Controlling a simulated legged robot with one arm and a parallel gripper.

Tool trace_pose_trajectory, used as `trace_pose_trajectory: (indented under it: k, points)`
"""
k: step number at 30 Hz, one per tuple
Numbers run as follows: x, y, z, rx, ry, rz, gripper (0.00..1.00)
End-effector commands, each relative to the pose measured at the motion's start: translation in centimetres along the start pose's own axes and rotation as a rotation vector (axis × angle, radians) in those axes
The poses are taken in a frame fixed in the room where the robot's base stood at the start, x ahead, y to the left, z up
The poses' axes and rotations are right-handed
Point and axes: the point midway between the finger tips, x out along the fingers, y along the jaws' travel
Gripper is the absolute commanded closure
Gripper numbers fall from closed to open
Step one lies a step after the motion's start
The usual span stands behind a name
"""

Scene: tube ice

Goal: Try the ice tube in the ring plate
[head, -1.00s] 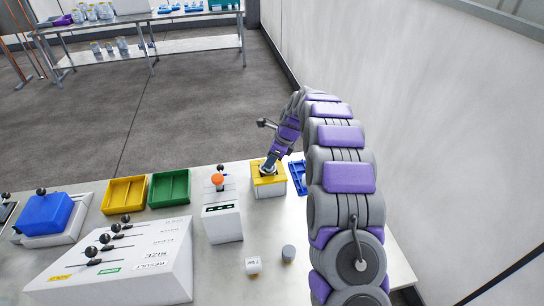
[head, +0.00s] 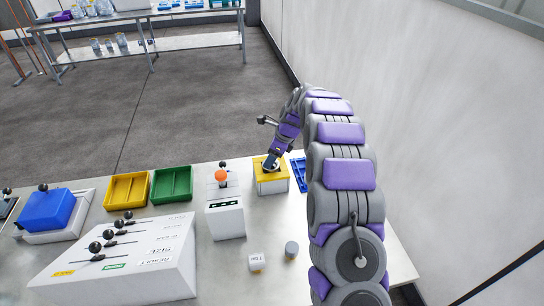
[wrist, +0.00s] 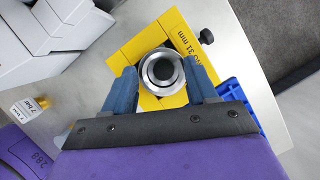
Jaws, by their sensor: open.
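The yellow ring plate (wrist: 128,50), marked "31 mm", sits on the bench; in the head view it is a yellow-topped block (head: 264,187). In the wrist view a round grey ring piece (wrist: 161,88) with a dark centre lies in the middle of the plate. I cannot tell whether this is the ice tube's end, the plate's own ring, or one inside the other. My gripper (wrist: 161,68) is open above the plate, one finger on each side of the round piece. In the head view my gripper (head: 271,165) points down onto the block, and its fingertips are hard to make out.
A white device (head: 224,219) with an orange ball stands left of the plate, a blue tray (head: 299,172) right. Nearer are a labelled white cylinder (head: 256,262) and a grey one (head: 291,249). Yellow (head: 126,205) and green (head: 171,200) trays and a lever panel (head: 125,270) stand left.

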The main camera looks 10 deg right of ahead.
Motion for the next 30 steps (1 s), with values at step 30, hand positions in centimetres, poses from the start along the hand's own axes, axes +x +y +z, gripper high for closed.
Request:
trace_pose_trajectory:
  k: [30]
  points:
    - [-16.9, -0.2, -0.1, 0.002, 0.000, -0.001, 0.43]
